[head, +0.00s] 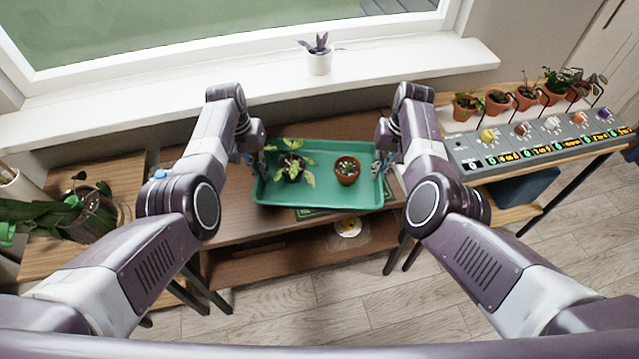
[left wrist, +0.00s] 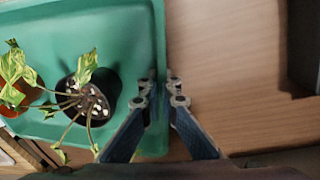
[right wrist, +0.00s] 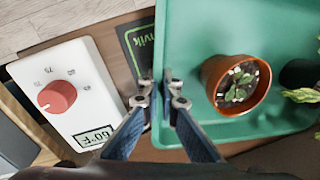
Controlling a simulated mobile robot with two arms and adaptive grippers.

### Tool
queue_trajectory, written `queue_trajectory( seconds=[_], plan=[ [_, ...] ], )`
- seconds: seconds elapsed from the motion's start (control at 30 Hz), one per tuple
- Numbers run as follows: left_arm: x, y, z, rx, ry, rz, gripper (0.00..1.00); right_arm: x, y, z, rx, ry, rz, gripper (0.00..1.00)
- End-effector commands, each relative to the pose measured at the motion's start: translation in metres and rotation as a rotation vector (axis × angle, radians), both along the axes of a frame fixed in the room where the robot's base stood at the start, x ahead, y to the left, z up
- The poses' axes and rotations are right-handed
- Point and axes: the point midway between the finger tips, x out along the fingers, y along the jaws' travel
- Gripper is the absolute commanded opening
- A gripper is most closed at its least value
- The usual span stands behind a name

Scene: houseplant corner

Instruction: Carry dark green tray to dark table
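The green tray (head: 320,199) is level over the dark brown table (head: 225,232); I cannot tell whether it touches the top. It holds a leafy plant in a dark pot (head: 291,172) and a small terracotta pot (head: 347,172). My left gripper (head: 252,160) is at the tray's left end, its fingers on either side of the wall; they also show in the left wrist view (left wrist: 160,88). My right gripper (head: 383,166) is at the right end, its fingers on either side of that wall in the right wrist view (right wrist: 160,92). Both look closed on the walls.
A dark green printed item (right wrist: 138,50) and a white dial device (right wrist: 70,92) lie beside the tray's right end. A control panel (head: 540,143) and potted plants stand on the right table. A plant in a glass bowl (head: 88,215) stands on the left table. The windowsill (head: 250,88) runs behind.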

Motion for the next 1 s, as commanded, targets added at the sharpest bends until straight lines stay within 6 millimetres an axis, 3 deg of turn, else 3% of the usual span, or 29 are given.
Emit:
queue_trajectory(
  seconds=[0.07, 0.27, 0.63, 0.87, 1.0],
  plan=[
    [0.001, 0.0, -0.007, 0.001, -0.001, 0.0, 0.0, 0.0, 0.0, -0.007, 0.0, -0.001, 0.0, 0.0],
    [0.0, 0.0, -0.005, 0.001, 0.0, 0.0, 0.21, 0.0, 0.0, -0.005, 0.0, 0.0, 0.0, 0.21],
    [0.0, 0.001, -0.002, 0.0, -0.001, 0.0, 0.22, 0.0, 0.0, -0.005, 0.0, 0.0, 0.0, 0.22],
    [0.001, 0.004, 0.025, 0.001, -0.005, 0.001, 0.22, 0.0, 0.0, -0.005, 0.0, 0.0, 0.0, 0.22],
    [0.002, 0.009, 0.057, 0.001, -0.006, 0.001, 0.22, 0.0, 0.0, -0.005, 0.0, 0.0, 0.0, 0.22]
  ],
)
